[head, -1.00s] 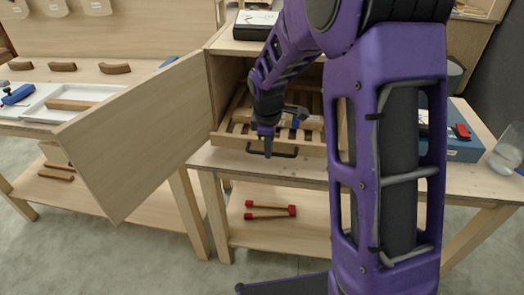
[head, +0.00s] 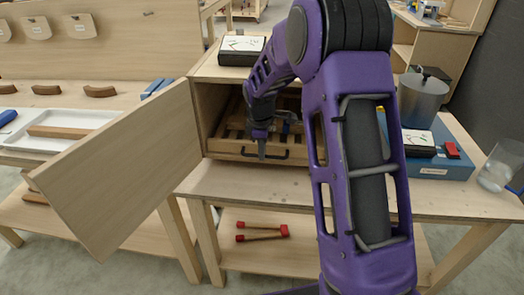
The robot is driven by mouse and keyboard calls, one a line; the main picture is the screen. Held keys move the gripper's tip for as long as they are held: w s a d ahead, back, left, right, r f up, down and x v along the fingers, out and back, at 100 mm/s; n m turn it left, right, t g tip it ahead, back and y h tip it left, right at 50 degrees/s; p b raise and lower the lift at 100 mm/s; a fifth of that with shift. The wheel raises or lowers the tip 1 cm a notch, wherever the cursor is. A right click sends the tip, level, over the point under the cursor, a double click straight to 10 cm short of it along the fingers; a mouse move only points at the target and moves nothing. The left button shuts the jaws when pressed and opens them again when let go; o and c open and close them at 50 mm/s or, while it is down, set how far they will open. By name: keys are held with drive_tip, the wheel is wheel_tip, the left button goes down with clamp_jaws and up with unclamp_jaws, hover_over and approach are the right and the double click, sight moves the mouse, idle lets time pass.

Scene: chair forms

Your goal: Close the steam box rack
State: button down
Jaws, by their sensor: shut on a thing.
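The steam box is a light wooden cabinet (head: 200,72) on a workbench, with its door (head: 122,168) swung wide open to the left. Inside is the slatted wooden rack (head: 222,146), with a dark handle (head: 262,153) on its front rail. The rack's front sits near the box opening. A piece of wood appears to lie on the slats, partly hidden by my arm. My gripper (head: 261,150) points down at the rack's front and is shut on the handle. My purple arm hides the right side of the box and the rack's right end.
A black-and-white item (head: 242,50) lies on the box top. To the right are a blue case (head: 440,160), a metal pot (head: 422,98) and a clear jar (head: 499,165). Red-ended clamps (head: 262,232) lie on the lower shelf. A white tray (head: 62,130) stands on the left bench.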

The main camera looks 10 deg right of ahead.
drive_tip(key=c, duration=0.9)
unclamp_jaws()
drive_tip(key=shift+r, duration=0.15)
drive_tip(key=s+r, duration=0.1)
drive_tip(key=r, duration=0.4)
drive_tip(key=s+r+p, duration=0.1)
drive_tip(key=r, duration=0.5)
drive_tip(key=s+a+r, duration=0.1)
drive_tip(key=r, duration=0.4)
drive_tip(key=shift+s+r+p, duration=0.15)
drive_tip(key=shift+r+p, duration=0.2)
drive_tip(key=shift+r, duration=0.05)
